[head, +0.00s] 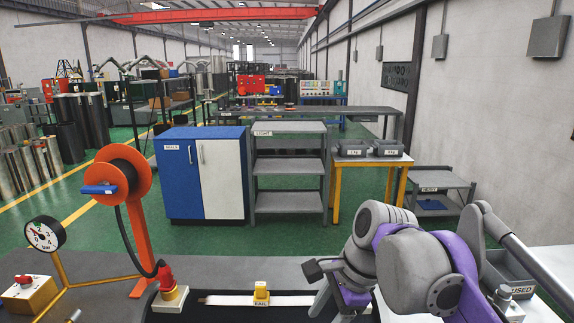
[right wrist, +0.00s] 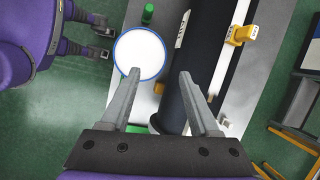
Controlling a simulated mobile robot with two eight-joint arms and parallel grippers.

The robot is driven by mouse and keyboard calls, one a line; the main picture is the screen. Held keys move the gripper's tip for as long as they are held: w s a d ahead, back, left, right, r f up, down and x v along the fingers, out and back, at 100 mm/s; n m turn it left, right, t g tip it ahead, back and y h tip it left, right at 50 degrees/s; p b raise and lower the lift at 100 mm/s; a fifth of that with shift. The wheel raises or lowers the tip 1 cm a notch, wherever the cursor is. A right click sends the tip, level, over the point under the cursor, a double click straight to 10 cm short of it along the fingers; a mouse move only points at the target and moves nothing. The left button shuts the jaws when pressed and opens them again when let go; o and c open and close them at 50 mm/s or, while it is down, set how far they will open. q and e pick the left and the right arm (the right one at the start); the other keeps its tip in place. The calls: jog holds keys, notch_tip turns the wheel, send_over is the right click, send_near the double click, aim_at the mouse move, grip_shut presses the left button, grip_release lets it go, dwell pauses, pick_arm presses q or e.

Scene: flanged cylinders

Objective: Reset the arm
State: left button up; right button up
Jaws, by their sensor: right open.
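My right arm, purple and grey, comes in from the right in the head view; its fingertips do not show clearly there. In the right wrist view my right gripper (right wrist: 158,74) is open, its two fingers apart with nothing held between them. Beyond the fingers are a white disc with a blue rim (right wrist: 139,53) and a long dark band (right wrist: 187,75) with a white label. My left gripper (right wrist: 106,43) shows at the upper left of the right wrist view, its fingers apart and empty. It is not in the head view.
An orange reel (head: 121,180), a pressure gauge (head: 44,234) and a yellow FAIL block (head: 261,293) stand on the bench. A grey USED bin (head: 507,272) is at right. Beyond are a blue-and-white cabinet (head: 222,180) and a grey LIGHT shelf (head: 289,166).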

jog(key=s+d+f+n+t+h, duration=0.1)
jog(key=s+d+f+n, duration=0.2)
jog(key=f, duration=0.4)
jog(key=s+d+f+n+t+h, duration=0.1)
jog(key=s+d+f+n+t, duration=0.1)
jog(key=s+d+f+n, duration=0.2)
jog(key=s+d+f+n+t+h, duration=0.1)
jog(key=s+d+f+n, duration=0.3)
jog(key=f+n, duration=0.4)
notch_tip(320, 180, down, 4)
jog(key=shift+s+r+n+t+h, duration=0.1)
jog(key=shift+s+n+t+h, duration=0.2)
jog(key=shift+s+t+h, duration=0.15)
